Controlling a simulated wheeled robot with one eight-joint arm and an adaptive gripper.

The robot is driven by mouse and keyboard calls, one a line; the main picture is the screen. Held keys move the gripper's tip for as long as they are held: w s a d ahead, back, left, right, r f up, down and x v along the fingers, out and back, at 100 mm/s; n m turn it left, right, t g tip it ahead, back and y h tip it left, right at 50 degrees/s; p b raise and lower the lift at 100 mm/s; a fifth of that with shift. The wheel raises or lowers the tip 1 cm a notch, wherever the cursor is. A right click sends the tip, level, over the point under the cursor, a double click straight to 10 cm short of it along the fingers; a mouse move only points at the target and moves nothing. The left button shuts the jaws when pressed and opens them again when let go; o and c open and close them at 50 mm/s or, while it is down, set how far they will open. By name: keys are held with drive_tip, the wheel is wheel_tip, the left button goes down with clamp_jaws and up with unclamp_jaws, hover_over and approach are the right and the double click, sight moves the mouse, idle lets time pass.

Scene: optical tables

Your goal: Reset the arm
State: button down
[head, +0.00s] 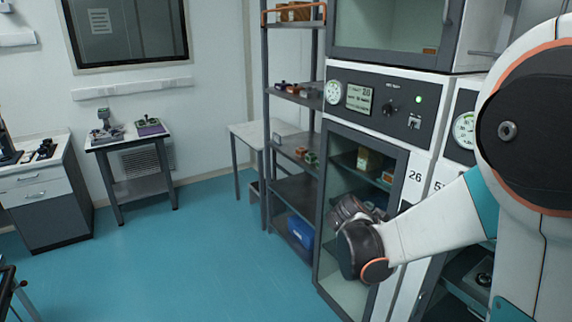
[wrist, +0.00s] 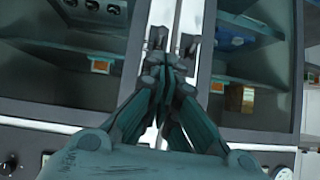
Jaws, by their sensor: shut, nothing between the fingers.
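My gripper (wrist: 165,72) shows in the wrist view with its fingers together and nothing between them. It is in front of the narrow white strip between two glass-fronted cabinets, close to two dark door handles (wrist: 188,44); I cannot tell whether it touches them. In the head view my arm (head: 440,222) reaches in from the right and bends at a dark joint in front of the glass cabinet (head: 338,262) marked 26. The fingertips are hidden in that view.
An open grey shelf rack (head: 268,130) with small items and a blue box (head: 300,232) stands left of the cabinet. A small table (head: 125,146) and a drawer unit (head: 45,190) stand at the left. The blue floor (head: 185,250) between them is clear.

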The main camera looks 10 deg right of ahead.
drive_tip(key=s+a+f+n+t+y+b, duration=0.2)
drive_tip(key=s+a+n+y+b, duration=0.7)
drive_tip(key=s+a, duration=1.1)
drive_tip(key=n, duration=0.4)
drive_tip(key=shift+s+a+f+t, duration=0.2)
drive_tip(key=shift+f+t, duration=0.05)
drive_tip(key=shift+t, duration=0.05)
